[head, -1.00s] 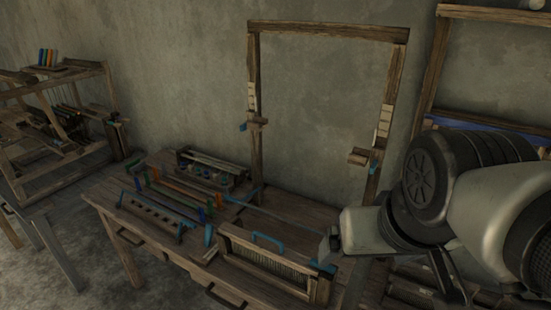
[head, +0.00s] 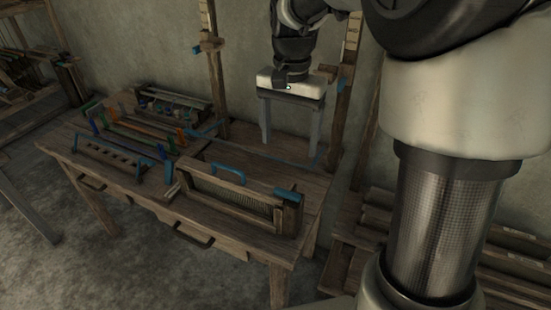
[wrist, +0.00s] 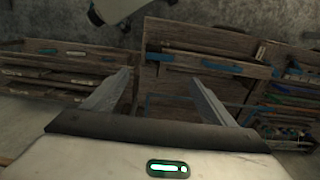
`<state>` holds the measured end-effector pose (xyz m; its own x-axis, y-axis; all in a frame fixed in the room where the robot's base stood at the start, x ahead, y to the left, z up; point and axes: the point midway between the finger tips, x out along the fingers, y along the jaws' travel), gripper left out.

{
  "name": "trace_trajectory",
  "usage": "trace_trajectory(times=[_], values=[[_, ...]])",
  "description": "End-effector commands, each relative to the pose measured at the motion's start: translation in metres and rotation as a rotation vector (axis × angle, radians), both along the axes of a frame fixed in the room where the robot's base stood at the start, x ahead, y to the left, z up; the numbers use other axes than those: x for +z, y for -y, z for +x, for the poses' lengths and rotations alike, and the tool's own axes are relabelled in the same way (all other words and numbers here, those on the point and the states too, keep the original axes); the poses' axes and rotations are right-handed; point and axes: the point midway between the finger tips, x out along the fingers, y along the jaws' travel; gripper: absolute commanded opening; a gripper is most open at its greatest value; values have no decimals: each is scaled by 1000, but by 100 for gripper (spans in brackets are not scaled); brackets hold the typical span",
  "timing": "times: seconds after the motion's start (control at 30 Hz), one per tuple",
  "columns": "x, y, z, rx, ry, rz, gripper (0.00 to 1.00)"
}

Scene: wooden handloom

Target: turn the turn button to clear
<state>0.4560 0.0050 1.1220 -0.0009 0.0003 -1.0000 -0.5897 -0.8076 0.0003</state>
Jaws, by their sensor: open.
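My gripper (head: 290,143) points down above the back right of the wooden table (head: 225,148). Its two grey fingers are wide apart with nothing between them; they also show in the wrist view (wrist: 160,80). The part that looks most like the turn button is a blue bar (head: 287,193) on the top right end of a slatted wooden frame (head: 232,205) at the table's front right. I cannot tell for sure that it is the turn button. My gripper is behind and above it, not touching it. A blue handle (head: 229,171) stands on the same frame.
Wooden posts (head: 345,95) rise behind the table on both sides of my gripper; the left one carries a blue-tipped bracket (head: 207,47). A rack with coloured pieces (head: 130,133) and a small box (head: 173,105) occupy the table's left. Low shelving (head: 500,265) stands at right.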

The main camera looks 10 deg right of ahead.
Motion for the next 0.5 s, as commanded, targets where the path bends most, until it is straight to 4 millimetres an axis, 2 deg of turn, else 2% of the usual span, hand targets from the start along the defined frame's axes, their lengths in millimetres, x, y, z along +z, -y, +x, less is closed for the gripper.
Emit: trace_trajectory(times=[0.5], values=[[-112,0,-2,2,-5,0,78]])
